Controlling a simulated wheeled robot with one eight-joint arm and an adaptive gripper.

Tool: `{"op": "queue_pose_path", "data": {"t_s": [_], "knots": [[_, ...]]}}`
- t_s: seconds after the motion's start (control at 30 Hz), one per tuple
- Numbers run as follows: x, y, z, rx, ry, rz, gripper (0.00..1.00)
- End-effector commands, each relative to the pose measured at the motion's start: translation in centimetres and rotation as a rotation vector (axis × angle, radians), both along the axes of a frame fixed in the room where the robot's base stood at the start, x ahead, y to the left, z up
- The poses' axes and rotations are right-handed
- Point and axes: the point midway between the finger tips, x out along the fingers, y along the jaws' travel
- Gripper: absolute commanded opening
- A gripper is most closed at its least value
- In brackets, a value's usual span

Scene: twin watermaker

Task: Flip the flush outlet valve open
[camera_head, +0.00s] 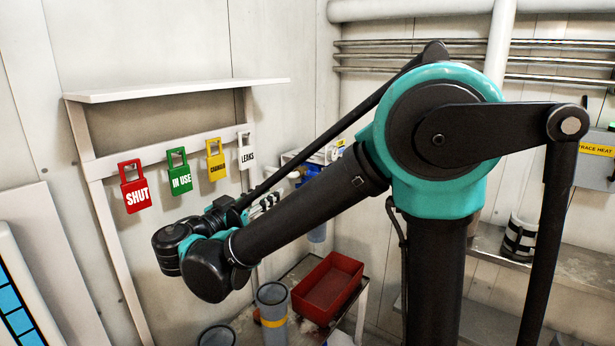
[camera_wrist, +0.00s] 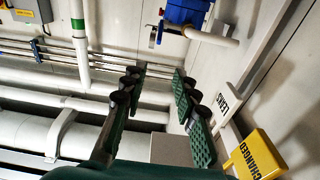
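In the wrist view, a blue fitting (camera_wrist: 186,12) with a white pipe stub (camera_wrist: 210,38) sits at the top edge. A small metal part shows at its left; I cannot tell whether it is the flush outlet valve's handle. My gripper (camera_wrist: 157,74) is open and empty, its two green fingers apart below the blue fitting and not touching it. In the head view, a blue fitting (camera_head: 297,172) shows behind my arm. My gripper is mostly hidden there behind my arm links, near the LEAKS tag.
SHUT (camera_head: 136,190), IN USE (camera_head: 180,172), CHANGED (camera_head: 216,163) and LEAKS (camera_head: 246,152) tags hang on a rail under a white shelf (camera_head: 175,91). The CHANGED tag (camera_wrist: 256,155) is close to the right finger. A red bin (camera_head: 327,288) stands on a bench below.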

Motion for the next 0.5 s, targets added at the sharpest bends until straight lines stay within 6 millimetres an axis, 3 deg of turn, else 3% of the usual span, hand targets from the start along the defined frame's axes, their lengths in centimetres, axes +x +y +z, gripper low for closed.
{"op": "queue_pose_path", "data": {"t_s": [0.1, 0.23, 0.5], "knots": [[-1.0, 0.2, -0.1, 0.02, 0.065, 0.005, 0.29], [-0.8, -0.2, -0.2, 0.025, 0.082, 0.003, 0.29], [2.6, -2.7, -0.2, 0.025, 0.08, -0.001, 0.29]]}}
